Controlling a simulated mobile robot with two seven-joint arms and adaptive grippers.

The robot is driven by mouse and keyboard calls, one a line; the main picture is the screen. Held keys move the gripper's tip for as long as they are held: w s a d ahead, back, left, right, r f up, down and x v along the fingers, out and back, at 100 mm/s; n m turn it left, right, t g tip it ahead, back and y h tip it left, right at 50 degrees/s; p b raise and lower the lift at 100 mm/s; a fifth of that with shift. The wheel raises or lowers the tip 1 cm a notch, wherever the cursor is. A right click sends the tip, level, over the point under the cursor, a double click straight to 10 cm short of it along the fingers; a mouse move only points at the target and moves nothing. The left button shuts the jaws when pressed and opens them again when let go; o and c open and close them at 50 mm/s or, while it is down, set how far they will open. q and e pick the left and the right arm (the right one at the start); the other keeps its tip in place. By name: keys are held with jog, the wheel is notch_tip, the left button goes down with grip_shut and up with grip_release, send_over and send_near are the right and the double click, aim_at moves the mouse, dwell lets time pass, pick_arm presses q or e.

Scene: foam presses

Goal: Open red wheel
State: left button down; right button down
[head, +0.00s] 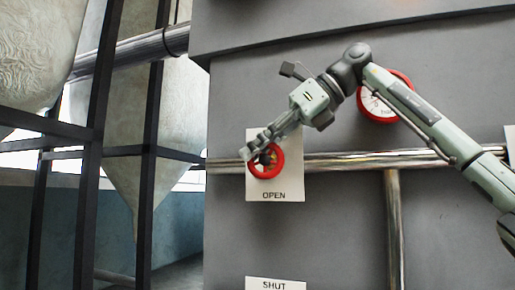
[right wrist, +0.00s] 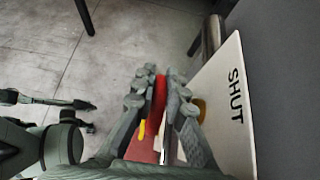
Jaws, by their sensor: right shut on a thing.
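The red wheel (head: 280,163) is a small red ring with a dark hub on the wall pipe, in front of a white plate (head: 275,195) marked OPEN. My right gripper (head: 256,150) reaches it from the upper right, its fingers at the wheel's upper left. In the right wrist view the red wheel (right wrist: 158,98) is seen edge-on between the two fingers of my right gripper (right wrist: 160,73), which are shut on its rim. Yellow parts show beside the fingers. The fingers hide part of the wheel. My left gripper does not show in the head view.
A second white plate (head: 275,284) marked SHUT is below. A red-rimmed gauge (head: 383,112) is partly behind my right arm. A horizontal metal pipe (head: 350,160) crosses the grey wall. Dark frame posts (head: 90,190) stand at the left. Bare floor (right wrist: 45,45) shows in the wrist view.

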jog(key=shift+r, duration=0.1)
jog(key=c, duration=1.6)
grip_release()
jog(key=shift+o, duration=0.2)
jog(key=v, duration=1.2)
